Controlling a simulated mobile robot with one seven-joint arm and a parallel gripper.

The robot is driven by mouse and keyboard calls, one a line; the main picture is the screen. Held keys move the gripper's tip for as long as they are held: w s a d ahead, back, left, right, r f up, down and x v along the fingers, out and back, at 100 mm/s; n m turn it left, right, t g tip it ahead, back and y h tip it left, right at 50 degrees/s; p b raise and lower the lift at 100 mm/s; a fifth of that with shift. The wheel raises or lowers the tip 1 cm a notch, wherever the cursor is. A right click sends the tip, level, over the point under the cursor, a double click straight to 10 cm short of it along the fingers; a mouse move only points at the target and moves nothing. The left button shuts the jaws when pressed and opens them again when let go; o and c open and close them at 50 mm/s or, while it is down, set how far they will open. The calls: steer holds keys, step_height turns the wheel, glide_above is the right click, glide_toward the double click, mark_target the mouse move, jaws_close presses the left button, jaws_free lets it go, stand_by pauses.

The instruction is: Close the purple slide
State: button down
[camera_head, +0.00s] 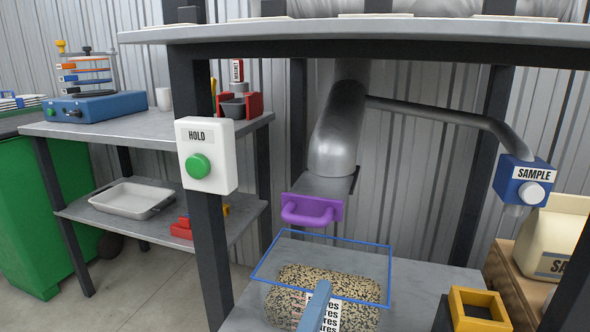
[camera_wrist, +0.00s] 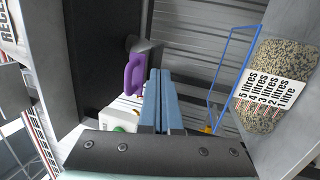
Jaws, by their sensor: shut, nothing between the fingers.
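The purple slide handle (camera_head: 312,210) is a loop on a grey plate (camera_head: 322,185) that sticks out towards me below the grey metal chute (camera_head: 340,125). In the wrist view the purple handle (camera_wrist: 134,73) is just left of my fingertips. My gripper (camera_wrist: 159,72) has its blue fingers together and empty, apart from the handle in the picture. In the head view my gripper (camera_head: 322,288) shows as a blue finger end in front of the clear bin, below the handle. The back of the slide is hidden under the chute.
A clear blue-rimmed bin (camera_head: 262,268) of mixed seed stands under the chute; its seed (camera_wrist: 280,75) shows in the wrist view. A post with a white HOLD box (camera_head: 207,150) stands left. A blue SAMPLE valve (camera_head: 522,180) hangs right. A shelf top (camera_head: 240,35) spans above.

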steer(key=s+a+r+n+p, duration=0.2)
steer(key=s+a+n+p, duration=0.15)
steer(key=n+p, duration=0.6)
steer(key=n+y+p, duration=0.2)
steer(key=n+p, duration=0.6)
steer(key=n, duration=0.1)
glide_toward(309, 215)
steer(key=shift+w+d+r+p, duration=0.2)
steer(key=shift+r+p, duration=0.15)
steer(key=shift+r, duration=0.2)
steer(key=shift+w+d+r+p, duration=0.1)
steer(key=shift+w+r+p, duration=0.2)
steer(key=shift+r, duration=0.3)
steer(key=shift+w+d, duration=0.15)
steer(key=shift+w, duration=0.5)
steer(key=x, duration=0.3)
steer(key=f+x, duration=0.1)
steer(key=x, duration=0.1)
steer(key=shift+w+d, duration=0.1)
steer(key=shift+w, duration=0.2)
steer(key=shift+w+r, duration=0.1)
steer(key=shift+r, duration=0.2)
steer(key=shift+d, duration=0.1)
